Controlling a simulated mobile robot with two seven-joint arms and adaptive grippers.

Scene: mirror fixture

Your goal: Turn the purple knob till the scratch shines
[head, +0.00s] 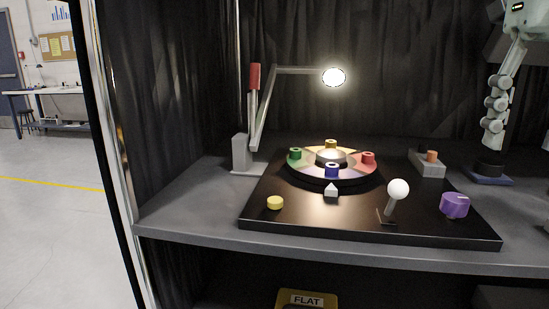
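The purple knob (454,205) sits at the right front of a black panel (300,222), with a small mark low on its front. A round turntable (293,168) with coloured sectors stands on the panel; it carries green (295,154), yellow (331,144), red (368,158) and blue (332,170) pegs around a bright centre (330,156). A lit lamp (334,77) hangs above it on a jointed arm. I cannot make out a scratch at this size. Neither of my grippers shows.
A white-balled lever (398,190), yellow button (275,203) and white pointer (331,190) stand on the panel. A grey box with an orange button (432,156) and a jointed stand (494,115) are behind the knob. Dark curtains enclose the bench (190,213).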

